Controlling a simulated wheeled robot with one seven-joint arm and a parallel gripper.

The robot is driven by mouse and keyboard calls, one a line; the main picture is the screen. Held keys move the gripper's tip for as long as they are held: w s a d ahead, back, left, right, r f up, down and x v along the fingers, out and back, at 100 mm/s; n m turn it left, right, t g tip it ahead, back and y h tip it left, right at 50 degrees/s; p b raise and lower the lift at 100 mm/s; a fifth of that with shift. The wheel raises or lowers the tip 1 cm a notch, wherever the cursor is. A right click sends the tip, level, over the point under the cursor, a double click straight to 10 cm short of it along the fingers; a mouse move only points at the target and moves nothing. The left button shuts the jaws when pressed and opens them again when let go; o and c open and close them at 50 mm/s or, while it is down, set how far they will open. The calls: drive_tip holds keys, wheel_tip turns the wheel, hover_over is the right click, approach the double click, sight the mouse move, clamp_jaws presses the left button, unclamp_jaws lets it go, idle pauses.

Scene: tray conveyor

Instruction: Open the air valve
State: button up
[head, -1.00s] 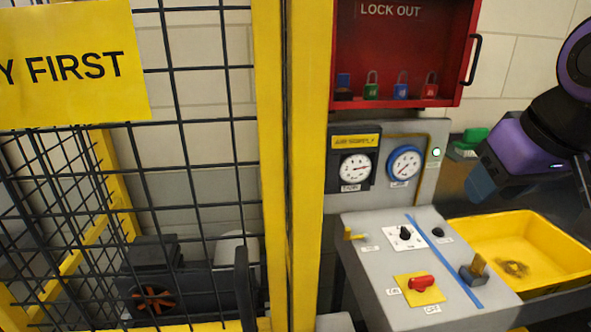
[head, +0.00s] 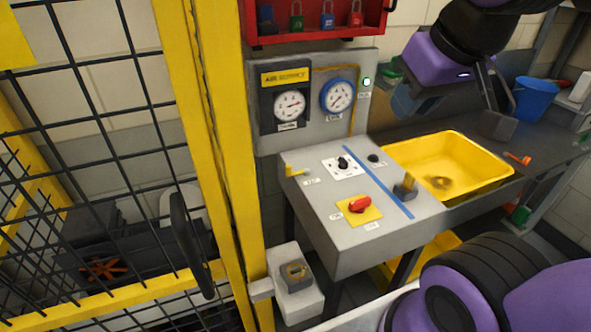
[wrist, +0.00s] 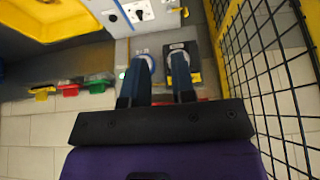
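The grey console (head: 300,235) carries several controls, and the labels are too small to read. A small yellow lever (head: 296,172) is at its left edge. I cannot tell for sure which one is the air valve. The air supply panel (head: 287,77) with its white gauge and a blue-rimmed gauge (head: 338,97) is behind. My gripper (head: 405,108) is above and behind the console, right of the gauges, touching nothing. In the wrist view its fingers (wrist: 163,62) are apart and empty.
A yellow tray (head: 490,165) lies right of the console on a dark bench. A yellow-framed mesh fence (head: 185,120) stands at left. A red lockout cabinet (head: 375,28) with padlocks hangs above. A grey box (head: 298,300) with a yellow-marked part stands below left. A blue bucket (head: 535,98) is at right.

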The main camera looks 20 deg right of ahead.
drive_tip(key=shift+w, duration=0.15)
drive_tip(key=c, duration=0.4)
drive_tip(key=shift+w+f, duration=0.1)
drive_tip(key=shift+w, duration=0.2)
clamp_jaws()
drive_tip(key=w+a+f+m+h, duration=0.1)
drive_tip(key=w+a+f+m, duration=0.1)
drive_tip(key=w+a+f, duration=0.4)
drive_tip(key=w+a+f+m+g+h, duration=0.1)
drive_tip(key=w+a+f+m, duration=0.2)
drive_tip(key=w+f, duration=1)
drive_tip(key=w+a, duration=0.1)
drive_tip(key=a, duration=0.2)
drive_tip(key=shift+f, duration=0.25)
